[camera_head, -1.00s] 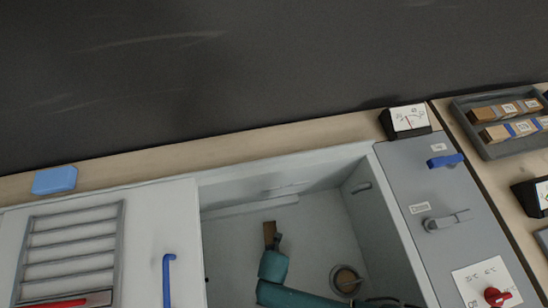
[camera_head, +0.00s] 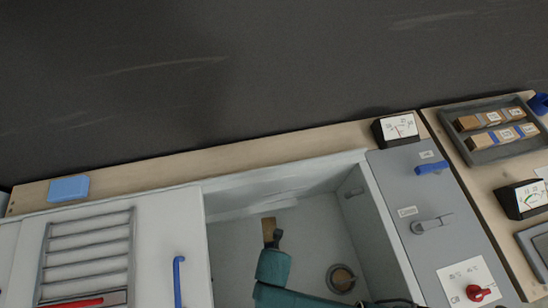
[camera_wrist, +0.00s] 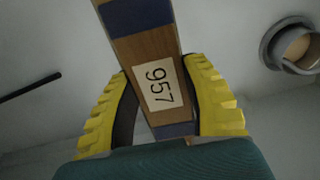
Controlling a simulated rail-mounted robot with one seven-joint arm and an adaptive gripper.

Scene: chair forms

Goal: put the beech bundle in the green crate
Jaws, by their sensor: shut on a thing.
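A wooden bundle (camera_head: 268,227) with a brown face is held upright-looking in my gripper (camera_head: 275,240), inside or over the white open box. In the wrist view the yellow fingers of my gripper (camera_wrist: 163,85) press on both sides of the bundle (camera_wrist: 150,55). Whether this wood is beech I cannot tell for sure. No green crate shows in either view.
The white box (camera_head: 285,187) has raised walls around my gripper and a round drain-like fitting (camera_head: 341,278) on its floor. A grey panel (camera_head: 400,170) with levers stands right. A grey tray (camera_head: 480,157) farther right holds two wooden bundles. A blue block (camera_head: 68,188) lies left.

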